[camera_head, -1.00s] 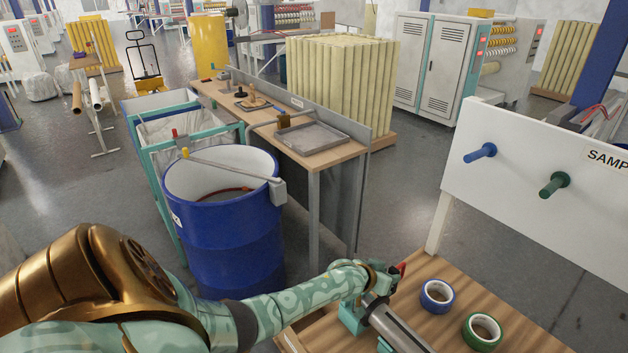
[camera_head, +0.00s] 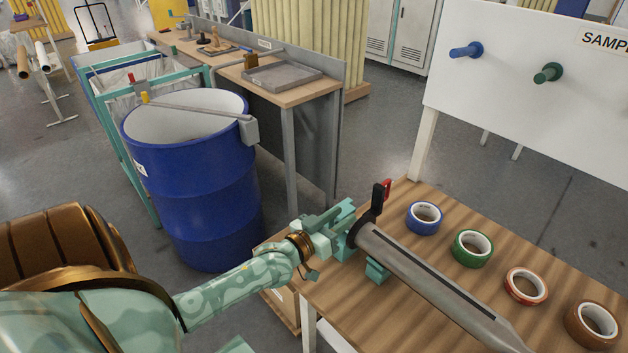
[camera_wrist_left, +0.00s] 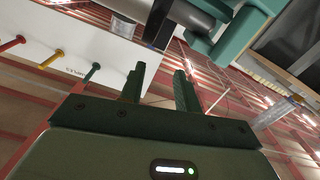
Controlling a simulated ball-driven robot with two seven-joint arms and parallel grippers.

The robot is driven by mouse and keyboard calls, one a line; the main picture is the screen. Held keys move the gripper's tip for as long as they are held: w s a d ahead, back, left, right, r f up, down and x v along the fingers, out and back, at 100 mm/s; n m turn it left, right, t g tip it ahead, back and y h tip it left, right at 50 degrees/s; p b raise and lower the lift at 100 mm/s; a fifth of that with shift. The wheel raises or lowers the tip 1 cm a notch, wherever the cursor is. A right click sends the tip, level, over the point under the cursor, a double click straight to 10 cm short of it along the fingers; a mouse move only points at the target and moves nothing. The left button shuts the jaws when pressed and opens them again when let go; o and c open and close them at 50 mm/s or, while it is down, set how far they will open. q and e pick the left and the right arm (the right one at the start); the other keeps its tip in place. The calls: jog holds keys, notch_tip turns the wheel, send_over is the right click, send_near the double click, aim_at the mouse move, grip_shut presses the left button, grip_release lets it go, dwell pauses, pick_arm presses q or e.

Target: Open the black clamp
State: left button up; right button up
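My left gripper (camera_head: 328,222) is just left of the clamp in the head view, and the teal parts there overlap, so contact is hard to tell. In the left wrist view my left gripper (camera_wrist_left: 159,68) has its two fingers apart with nothing between them. A dark part, seemingly the clamp (camera_wrist_left: 160,22), shows beyond the fingertips, beside the shaft end. My right gripper is not in view.
Blue (camera_head: 425,217), green (camera_head: 472,247), red (camera_head: 525,285) and brown (camera_head: 592,324) tape rolls lie on the wooden table (camera_head: 400,200) right of the shaft. A white board (camera_head: 530,120) with colored pegs stands behind. A blue drum (camera_head: 205,200) stands to the left.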

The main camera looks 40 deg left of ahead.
pick_arm(q)
jog(key=s+p, duration=0.1)
jog(key=s, duration=0.9)
jog(key=shift+s+d+f+m+g+h, duration=0.1)
jog(key=shift+d+f+m+g, duration=0.25)
jog(key=shift+f, duration=0.3)
jog(key=shift+s+d+f+m+g+h, duration=0.1)
jog(key=shift+d+f+m+g, duration=0.25)
jog(key=shift+f, duration=0.35)
jog(key=shift+s+d+f+m+g+h, duration=0.1)
jog(key=shift+d+f+m+g, duration=0.25)
jog(key=shift+f, duration=0.3)
jog(key=shift+d, duration=0.1)
